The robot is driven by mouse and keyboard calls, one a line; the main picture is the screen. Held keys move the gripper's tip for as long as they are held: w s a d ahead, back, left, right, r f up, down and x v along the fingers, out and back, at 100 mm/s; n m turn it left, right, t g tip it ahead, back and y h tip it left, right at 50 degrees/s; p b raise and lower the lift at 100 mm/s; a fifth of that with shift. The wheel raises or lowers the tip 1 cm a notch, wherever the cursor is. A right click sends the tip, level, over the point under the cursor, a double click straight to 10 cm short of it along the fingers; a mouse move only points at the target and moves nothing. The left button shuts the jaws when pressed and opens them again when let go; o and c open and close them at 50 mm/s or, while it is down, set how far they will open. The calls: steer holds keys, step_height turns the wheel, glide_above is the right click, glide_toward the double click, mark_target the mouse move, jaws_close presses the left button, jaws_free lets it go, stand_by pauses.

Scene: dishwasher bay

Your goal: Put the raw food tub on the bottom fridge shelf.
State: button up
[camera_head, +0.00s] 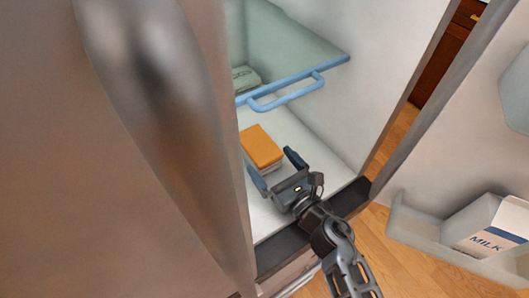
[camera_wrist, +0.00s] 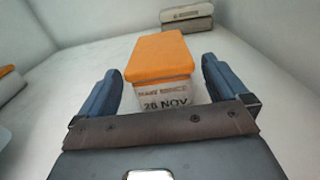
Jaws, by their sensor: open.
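The raw food tub (camera_head: 262,147) has an orange lid and a pale body. It sits on the white bottom fridge shelf (camera_head: 268,217). In the wrist view the tub (camera_wrist: 160,60) shows print on its front, including "28 NOV". My gripper (camera_head: 275,168) is inside the fridge, low over the shelf, just in front of the tub. Its two blue-grey fingers are apart. In the wrist view the fingers (camera_wrist: 160,82) stand to the left and right of the tub's near end, with gaps showing on both sides. The tub's underside is hidden.
A glass shelf with a blue rail (camera_head: 300,85) is above the tub. A grey-green container (camera_head: 245,78) shows further back; another box (camera_wrist: 187,15) is behind the tub. The open door at right holds a milk carton (camera_head: 490,225). The shelf right of the tub is clear.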

steer(key=v, duration=0.7)
steer(key=shift+b, duration=0.4)
steer(key=shift+s+d, duration=0.2)
steer(key=shift+s, duration=0.05)
steer(key=s+d+r+m+t+h, duration=0.1)
steer(key=s+d+m+h, duration=0.1)
steer(key=s+d+m, duration=0.4)
steer(key=s+d+r+m+h, duration=0.2)
steer(key=s+m, duration=0.5)
steer(key=m, duration=0.2)
steer(key=s+d+r+m+t+h, duration=0.1)
steer(key=s+d+m, duration=0.2)
steer(key=s+m, duration=0.45)
steer(key=s+d+r+m+g+h, duration=0.1)
steer(key=s+r+m, duration=0.3)
steer(key=m, duration=0.6)
steer(key=s+d+r+m+g+h, duration=0.1)
steer(key=s+d+r+m+h, duration=0.2)
steer(key=s+m, duration=0.5)
step_height(320, 180, up, 2)
steer(key=shift+s+d+r+m+h, duration=0.1)
steer(key=shift+s+d+m+h, duration=0.3)
steer(key=shift+m, duration=0.75)
steer(key=shift+w, duration=0.1)
steer(key=shift+c, duration=0.3)
